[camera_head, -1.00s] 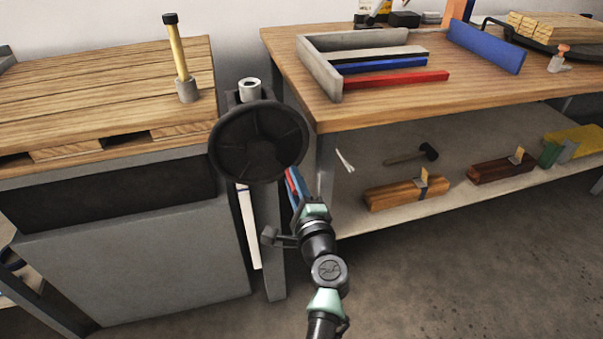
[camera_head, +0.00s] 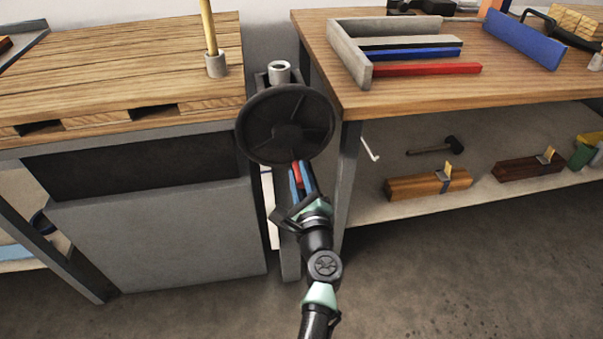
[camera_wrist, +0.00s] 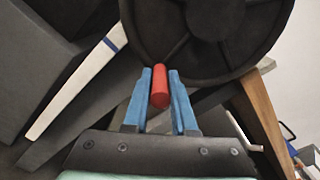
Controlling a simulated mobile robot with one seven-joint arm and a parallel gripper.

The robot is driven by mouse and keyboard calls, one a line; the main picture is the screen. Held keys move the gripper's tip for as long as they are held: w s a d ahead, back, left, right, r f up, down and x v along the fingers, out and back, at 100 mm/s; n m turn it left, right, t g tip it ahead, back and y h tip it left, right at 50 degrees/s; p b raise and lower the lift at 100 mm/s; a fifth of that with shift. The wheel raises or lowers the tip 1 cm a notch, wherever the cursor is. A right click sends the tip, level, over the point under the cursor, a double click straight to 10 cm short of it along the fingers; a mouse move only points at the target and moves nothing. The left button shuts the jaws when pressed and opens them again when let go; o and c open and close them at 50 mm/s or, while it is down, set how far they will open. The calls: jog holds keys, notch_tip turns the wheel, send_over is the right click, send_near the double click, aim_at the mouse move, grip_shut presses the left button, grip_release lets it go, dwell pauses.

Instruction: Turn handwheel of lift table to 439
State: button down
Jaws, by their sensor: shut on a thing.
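The dark round handwheel (camera_head: 268,143) with spokes stands at the right end of the lift table (camera_head: 160,235), which has a grey body. My gripper (camera_head: 302,178) comes from below to the wheel's lower rim. In the wrist view its two blue fingers (camera_wrist: 160,98) are shut around the red handle (camera_wrist: 160,84) of the handwheel (camera_wrist: 215,62). A white strip with a blue mark (camera_wrist: 85,85) runs beside the wheel in the wrist view; no number is readable on it.
A wooden pallet (camera_head: 110,80) lies on the lift table, with a rod in a grey socket (camera_head: 216,66). The workbench (camera_head: 430,95) stands close on the right, its leg (camera_head: 346,185) near my arm. Its lower shelf holds wooden planes (camera_head: 430,184) and a mallet (camera_head: 450,146). Floor in front is free.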

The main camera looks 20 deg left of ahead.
jog(key=shift+s+f, duration=0.1)
jog(key=shift+f, duration=0.15)
jog(key=c, duration=1)
grip_release()
jog(key=shift+o, duration=1.3)
jog(key=shift+r, duration=0.15)
jog(key=p+v, duration=0.2)
jog(key=v, duration=1.1)
jog(key=shift+r, duration=0.1)
